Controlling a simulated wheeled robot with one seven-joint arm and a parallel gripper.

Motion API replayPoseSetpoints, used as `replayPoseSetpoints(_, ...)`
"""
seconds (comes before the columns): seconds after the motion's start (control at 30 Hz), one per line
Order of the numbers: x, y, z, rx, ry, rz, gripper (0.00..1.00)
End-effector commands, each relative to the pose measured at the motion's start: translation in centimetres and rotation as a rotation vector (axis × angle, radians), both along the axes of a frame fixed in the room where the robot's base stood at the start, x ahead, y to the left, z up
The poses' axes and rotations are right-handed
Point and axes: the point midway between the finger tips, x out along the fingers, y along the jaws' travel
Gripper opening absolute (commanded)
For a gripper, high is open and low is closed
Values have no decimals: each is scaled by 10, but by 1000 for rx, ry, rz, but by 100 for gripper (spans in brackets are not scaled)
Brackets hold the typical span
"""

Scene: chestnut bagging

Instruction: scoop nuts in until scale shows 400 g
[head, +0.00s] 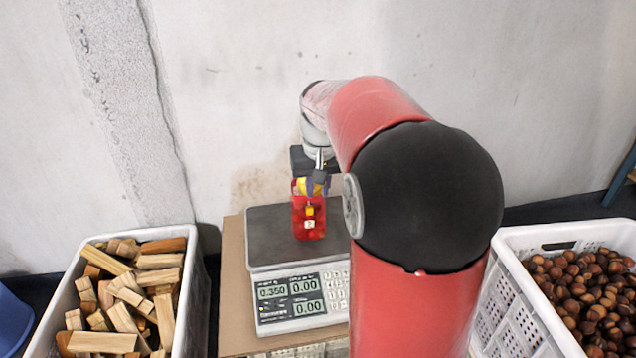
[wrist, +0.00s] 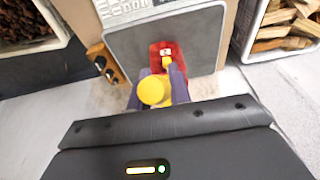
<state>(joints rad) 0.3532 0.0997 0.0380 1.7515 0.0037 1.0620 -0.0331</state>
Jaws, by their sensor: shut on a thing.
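The scale (head: 270,240) stands on a board, and its first display window (head: 271,292) reads 0.350; the other two windows read 0.00. A red bag-like thing (head: 308,222) with a small pale label is upright over the scale's dark plate; it also shows in the wrist view (wrist: 166,56). My gripper (head: 314,187) is at its top, shut on a yellow handle-like piece (wrist: 152,91) between purple-grey fingers. I cannot tell where that piece ends and the red thing begins. Brown nuts (head: 590,295) fill much of a white crate (head: 548,240) at the right.
A white crate (head: 200,265) of wood blocks (head: 125,300) stands left of the scale. A wall rises behind. A blue object (head: 12,322) is at the far left edge. A small wooden piece with dark knobs (wrist: 108,62) lies beside the scale. My arm hides the area between scale and nuts.

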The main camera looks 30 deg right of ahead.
Motion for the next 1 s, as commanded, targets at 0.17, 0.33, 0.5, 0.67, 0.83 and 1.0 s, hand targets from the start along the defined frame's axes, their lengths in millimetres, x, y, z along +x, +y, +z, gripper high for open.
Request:
replayPoseSetpoints(0.17, 2, -1, 6, 6, 22, 0, 0)
replayPoseSetpoints(0.33, 4, -1, 9, 12, 42, 0, 0)
replayPoseSetpoints(0.5, 6, -2, 11, 18, 63, 0, 0)
replayPoseSetpoints(0.67, 8, -2, 14, 24, 84, 0, 0)
replayPoseSetpoints(0.83, 10, -3, 16, 31, 104, 0, 0)
replayPoseSetpoints(1.0, 13, -4, 18, 39, 129, 0, 0)
